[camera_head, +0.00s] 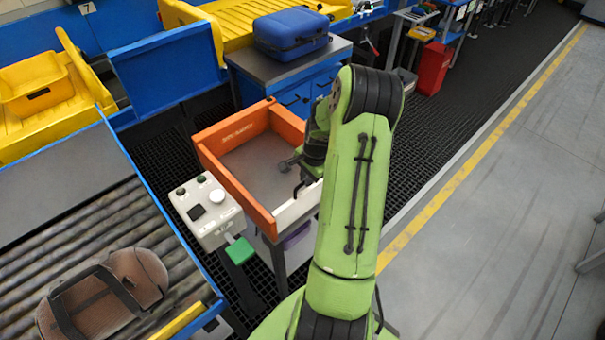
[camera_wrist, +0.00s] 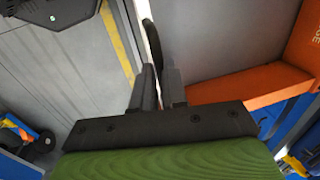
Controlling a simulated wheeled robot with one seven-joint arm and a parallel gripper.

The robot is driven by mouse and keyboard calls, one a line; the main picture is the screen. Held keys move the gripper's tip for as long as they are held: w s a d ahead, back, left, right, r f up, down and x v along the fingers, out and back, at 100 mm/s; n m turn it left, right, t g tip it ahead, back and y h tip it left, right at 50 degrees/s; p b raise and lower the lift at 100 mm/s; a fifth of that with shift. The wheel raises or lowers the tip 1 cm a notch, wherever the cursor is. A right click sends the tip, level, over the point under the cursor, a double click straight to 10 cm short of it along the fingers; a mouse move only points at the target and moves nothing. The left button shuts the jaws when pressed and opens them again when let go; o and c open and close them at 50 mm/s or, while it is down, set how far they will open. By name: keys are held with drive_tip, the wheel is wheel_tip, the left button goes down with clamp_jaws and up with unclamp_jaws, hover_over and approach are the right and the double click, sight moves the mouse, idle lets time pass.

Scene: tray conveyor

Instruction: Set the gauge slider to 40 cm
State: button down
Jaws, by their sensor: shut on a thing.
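The orange-walled box frame (camera_head: 232,128) stands in the middle of the head view, with a white strip (camera_head: 298,208) along its near right edge. My gripper (camera_head: 300,186) is at this strip, partly hidden by my green arm. In the wrist view my gripper (camera_wrist: 160,88) has its fingers close together on a dark upright piece, which I take as the gauge slider (camera_wrist: 152,42). It is beside a white edge (camera_wrist: 145,12). No scale marks or numbers can be read, so the slider's position in centimetres cannot be told.
A white control box (camera_head: 207,212) with buttons stands left of the frame. A roller conveyor (camera_head: 110,210) carries a brown bag (camera_head: 105,295). A blue suitcase (camera_head: 291,33) lies on a bench behind. A red bin (camera_head: 433,68) stands farther back.

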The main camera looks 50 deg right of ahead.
drive_tip(key=shift+s, duration=0.2)
drive_tip(key=c, duration=1.2)
unclamp_jaws()
drive_tip(key=shift+s, duration=0.15)
drive_tip(key=shift+o, duration=0.2)
wheel_tip(320, 180, up, 16)
drive_tip(key=s+p, duration=0.1)
drive_tip(key=s, duration=0.2)
drive_tip(key=shift+a+f+p, duration=0.2)
drive_tip(key=shift+f+p, duration=0.05)
drive_tip(key=shift+p, duration=0.05)
drive_tip(key=shift+w, duration=0.1)
